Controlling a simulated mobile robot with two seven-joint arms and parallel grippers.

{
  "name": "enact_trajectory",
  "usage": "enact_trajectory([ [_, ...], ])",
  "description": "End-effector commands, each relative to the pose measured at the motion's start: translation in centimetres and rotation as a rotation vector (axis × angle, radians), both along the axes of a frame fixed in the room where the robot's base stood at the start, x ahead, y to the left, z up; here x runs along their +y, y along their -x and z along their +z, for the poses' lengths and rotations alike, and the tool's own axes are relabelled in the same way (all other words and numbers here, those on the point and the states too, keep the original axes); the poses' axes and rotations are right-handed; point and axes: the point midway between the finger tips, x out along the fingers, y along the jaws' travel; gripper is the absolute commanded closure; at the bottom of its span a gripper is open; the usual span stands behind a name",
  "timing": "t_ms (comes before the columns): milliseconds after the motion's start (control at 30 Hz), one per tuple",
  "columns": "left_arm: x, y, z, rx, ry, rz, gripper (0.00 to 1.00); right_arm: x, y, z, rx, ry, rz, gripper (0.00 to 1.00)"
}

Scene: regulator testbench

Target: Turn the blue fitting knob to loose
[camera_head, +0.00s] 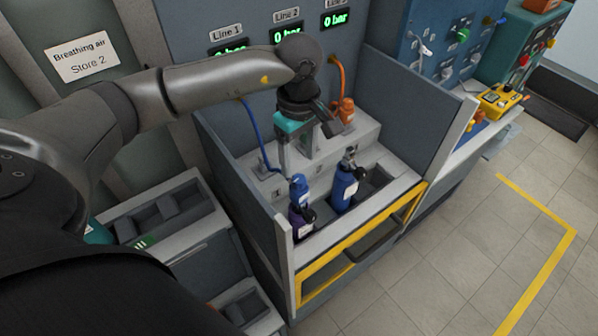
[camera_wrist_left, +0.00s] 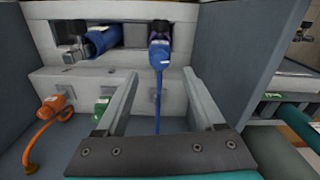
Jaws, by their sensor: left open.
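The blue fitting (camera_head: 299,189) sits on top of a purple bottle (camera_head: 303,222) at the bench front, with a thin blue hose running up from it. In the left wrist view, the blue fitting (camera_wrist_left: 159,55) lies ahead between the open fingers, apart from them, with the purple bottle (camera_wrist_left: 161,27) partly hidden behind it. My left gripper (camera_head: 304,144) is open and empty, above and behind the fitting; its fingers also show in the wrist view (camera_wrist_left: 156,80). The knob's setting is too small to read. My right gripper is not in view.
An orange fitting (camera_head: 346,111) with an orange hose sits on the step behind. A green fitting (camera_wrist_left: 102,107) shows in the wrist view. Grey side walls (camera_head: 411,113) and a yellow-framed front (camera_head: 362,243) enclose the bay.

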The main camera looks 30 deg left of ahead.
Motion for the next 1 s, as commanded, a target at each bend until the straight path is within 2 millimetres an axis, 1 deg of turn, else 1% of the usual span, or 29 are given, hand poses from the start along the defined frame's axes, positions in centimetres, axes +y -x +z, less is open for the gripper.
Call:
enact_trajectory([
  [33, 0.0, 0.2, -1.2, 0.006, -0.001, 0.000, 0.30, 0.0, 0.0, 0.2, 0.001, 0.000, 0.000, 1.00],
  [100, -0.1, 0.1, -2.5, 0.005, 0.001, 0.000, 0.30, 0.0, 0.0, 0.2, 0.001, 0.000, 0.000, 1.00],
  [200, -0.1, 0.1, -4.0, 0.003, 0.001, 0.000, 0.30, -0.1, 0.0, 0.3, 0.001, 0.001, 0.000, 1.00],
  [300, -0.1, 0.1, -5.0, 0.002, 0.001, 0.000, 0.30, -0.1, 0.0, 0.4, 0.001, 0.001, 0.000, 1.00],
  [467, -0.1, 0.0, -5.8, 0.000, 0.001, -0.001, 0.30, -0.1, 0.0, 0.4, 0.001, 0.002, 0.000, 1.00],
  [700, -0.1, 0.0, -5.8, 0.000, 0.001, -0.001, 0.30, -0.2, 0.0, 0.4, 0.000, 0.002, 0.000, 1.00],
  [767, -0.1, 0.0, -5.8, 0.000, 0.001, -0.001, 0.35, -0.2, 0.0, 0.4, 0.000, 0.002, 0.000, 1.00],
  [1000, -0.1, 0.0, -5.8, -0.001, 0.001, -0.001, 0.62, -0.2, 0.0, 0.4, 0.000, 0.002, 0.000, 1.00],
])
